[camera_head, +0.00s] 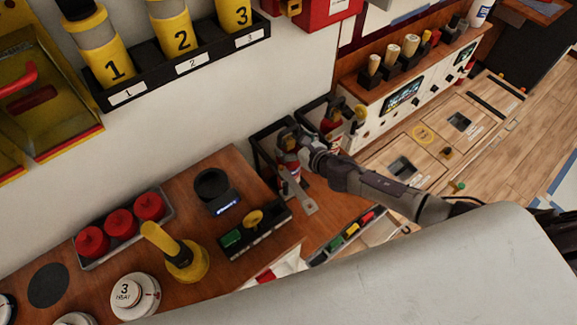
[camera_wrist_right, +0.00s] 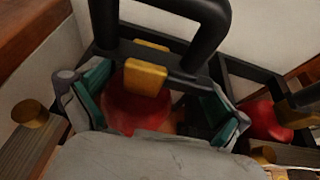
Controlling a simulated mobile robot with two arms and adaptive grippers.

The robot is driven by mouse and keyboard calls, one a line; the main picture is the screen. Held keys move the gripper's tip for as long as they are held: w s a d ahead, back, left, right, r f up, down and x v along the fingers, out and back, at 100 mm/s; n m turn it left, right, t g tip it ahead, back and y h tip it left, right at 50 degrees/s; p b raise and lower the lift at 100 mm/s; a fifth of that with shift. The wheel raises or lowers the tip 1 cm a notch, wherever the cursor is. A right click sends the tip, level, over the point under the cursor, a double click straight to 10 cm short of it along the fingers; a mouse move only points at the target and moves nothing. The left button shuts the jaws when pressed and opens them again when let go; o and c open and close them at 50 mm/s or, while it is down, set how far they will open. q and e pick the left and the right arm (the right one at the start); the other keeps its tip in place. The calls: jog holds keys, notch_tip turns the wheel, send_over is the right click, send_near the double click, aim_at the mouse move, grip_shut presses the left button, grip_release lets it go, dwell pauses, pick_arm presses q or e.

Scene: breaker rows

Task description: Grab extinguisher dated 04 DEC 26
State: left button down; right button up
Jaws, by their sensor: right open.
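Two red extinguishers stand in black wall-side holders in the head view: a nearer left one (camera_head: 291,163), partly hidden by my gripper, and a right one (camera_head: 330,123). No date can be read on either. My right gripper (camera_head: 298,143) is at the top of the left extinguisher. In the right wrist view the open gripper (camera_wrist_right: 155,97) has its teal-padded fingers on either side of this red extinguisher (camera_wrist_right: 135,112), apart from it as far as I can see. Its black handle and yellow part rise between them. The other red extinguisher (camera_wrist_right: 265,122) shows at right. My left gripper is not in view.
The black holder frame (camera_head: 262,150) surrounds the left extinguisher closely. A wooden counter (camera_head: 215,265) at left carries red jars (camera_head: 120,224), a yellow-handled tool (camera_head: 180,258) and a black switch box (camera_head: 255,235). A rack with numbered yellow cylinders (camera_head: 175,40) hangs above.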

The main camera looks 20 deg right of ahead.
jog(key=shift+c, duration=0.3)
jog(key=shift+s, duration=0.1)
jog(key=c, duration=1.3)
jog(key=shift+r, duration=0.3)
jog(key=shift+c, duration=1.1)
jog(key=shift+f, duration=0.1)
jog(key=shift+c, duration=0.3)
jog(key=shift+d, duration=0.1)
